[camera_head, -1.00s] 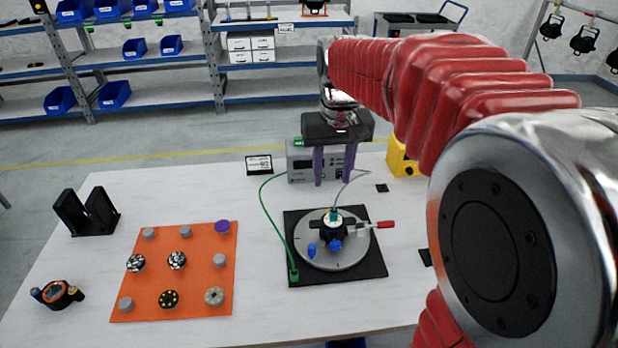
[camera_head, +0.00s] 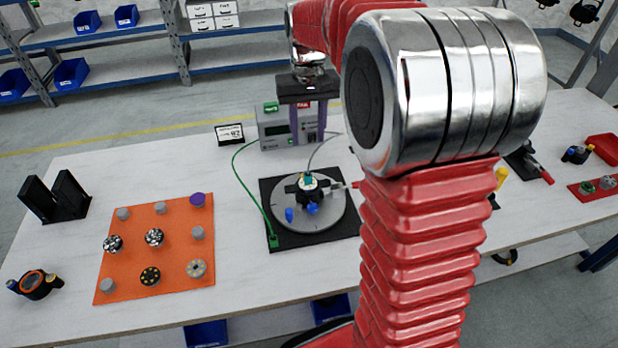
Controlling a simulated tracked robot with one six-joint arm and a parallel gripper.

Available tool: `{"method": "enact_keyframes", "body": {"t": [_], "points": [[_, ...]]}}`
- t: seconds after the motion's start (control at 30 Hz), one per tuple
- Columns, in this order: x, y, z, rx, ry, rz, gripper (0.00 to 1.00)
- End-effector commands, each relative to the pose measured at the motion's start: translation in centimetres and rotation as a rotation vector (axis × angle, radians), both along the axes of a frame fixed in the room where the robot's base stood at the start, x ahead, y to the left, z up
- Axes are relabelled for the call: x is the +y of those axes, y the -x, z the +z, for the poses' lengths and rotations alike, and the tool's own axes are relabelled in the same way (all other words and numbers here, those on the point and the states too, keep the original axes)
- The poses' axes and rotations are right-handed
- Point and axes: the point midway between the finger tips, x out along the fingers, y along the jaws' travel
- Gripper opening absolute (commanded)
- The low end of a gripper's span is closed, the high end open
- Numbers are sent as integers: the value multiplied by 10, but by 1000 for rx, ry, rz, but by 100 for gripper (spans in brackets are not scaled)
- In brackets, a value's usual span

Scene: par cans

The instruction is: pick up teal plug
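The small teal plug (camera_head: 307,177) sits on top of a black holder (camera_head: 306,189) at the middle of a grey round plate (camera_head: 334,222). The plate lies on a black square base (camera_head: 285,243) on the table. My gripper (camera_head: 309,142) points down with its purple fingers apart. It is open, and nothing shows between the fingers. In the picture it is above and behind the plug, in front of a grey instrument box. It appears clear of the plug. My red and silver arm covers the table right of the plate.
Blue knobs (camera_head: 312,208) and a red-tipped lever (camera_head: 352,185) stand close around the holder. A green cable (camera_head: 236,172) runs to the base. An orange mat (camera_head: 175,250) with several small round parts lies left. The instrument box (camera_head: 273,128) stands behind.

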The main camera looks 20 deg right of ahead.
Motion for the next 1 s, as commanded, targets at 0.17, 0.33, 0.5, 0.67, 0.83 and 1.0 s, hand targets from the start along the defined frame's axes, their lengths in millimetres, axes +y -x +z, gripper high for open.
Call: {"method": "enact_keyframes", "body": {"t": [0.17,0.33,0.5,0.67,0.83,1.0], "points": [[0,1,-26,4,-1,0,39],[1,1,-53,5,-1,1,39],[1,1,-73,3,-1,1,39],[1,1,-77,1,0,1,39],[1,1,-76,1,0,1,39],[1,1,-82,1,0,1,39]]}}
